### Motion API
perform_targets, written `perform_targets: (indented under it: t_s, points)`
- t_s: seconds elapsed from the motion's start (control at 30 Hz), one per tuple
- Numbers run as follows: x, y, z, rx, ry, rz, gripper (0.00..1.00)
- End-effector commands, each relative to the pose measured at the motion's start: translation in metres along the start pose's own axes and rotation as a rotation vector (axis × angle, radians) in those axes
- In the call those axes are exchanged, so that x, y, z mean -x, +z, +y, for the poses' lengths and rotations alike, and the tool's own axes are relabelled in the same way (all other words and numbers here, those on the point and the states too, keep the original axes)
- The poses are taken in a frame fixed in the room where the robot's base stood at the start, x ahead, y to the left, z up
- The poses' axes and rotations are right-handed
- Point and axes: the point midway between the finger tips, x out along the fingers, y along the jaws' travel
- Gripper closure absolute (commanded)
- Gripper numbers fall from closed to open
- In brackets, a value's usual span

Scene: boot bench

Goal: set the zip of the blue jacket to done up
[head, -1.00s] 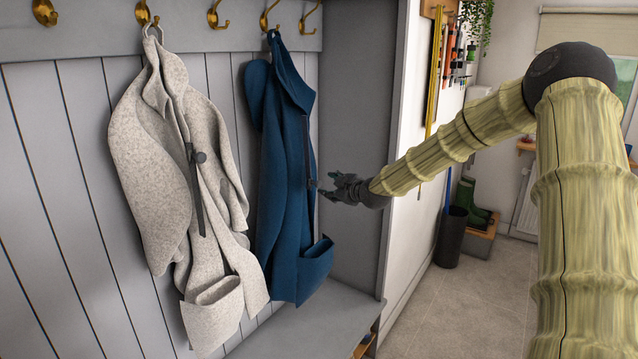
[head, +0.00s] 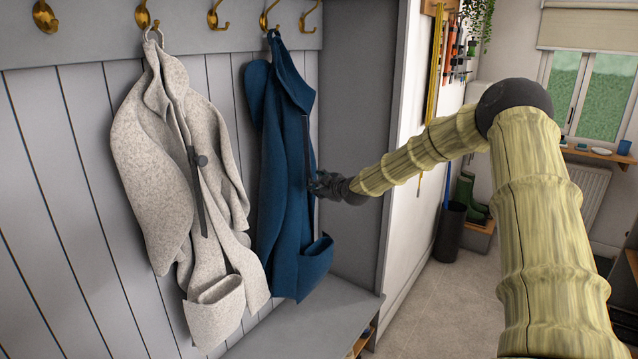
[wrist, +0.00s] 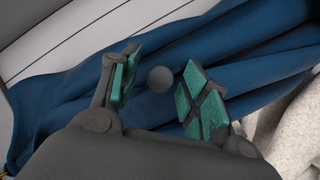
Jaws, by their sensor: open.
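The blue jacket (head: 285,215) hangs from a brass hook on the panelled wall. Its dark zip strip (head: 307,150) runs down the front edge, and the lower part is hidden behind my gripper. My gripper (head: 318,184) is at the jacket's right edge, about mid-height. In the wrist view my gripper (wrist: 158,88) is open, with green-padded fingers on either side of a round dark grey knob (wrist: 159,79). The knob lies against the blue cloth (wrist: 240,45), and gaps show between it and both fingers.
A speckled grey coat (head: 160,150) with its own dark zip and round knob hangs to the left. A grey bench (head: 330,310) lies below the jackets. A grey side panel (head: 355,110) stands close behind my gripper. Free floor (head: 450,310) lies to the right.

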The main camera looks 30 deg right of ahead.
Motion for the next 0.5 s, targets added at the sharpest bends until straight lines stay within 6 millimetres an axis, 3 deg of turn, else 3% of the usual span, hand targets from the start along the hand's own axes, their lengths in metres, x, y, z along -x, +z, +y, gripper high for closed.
perform_targets:
  t_s: [0.5]
  points:
    - [-0.0094,0.0005,-0.0003,0.0,0.0,0.0,0.54]
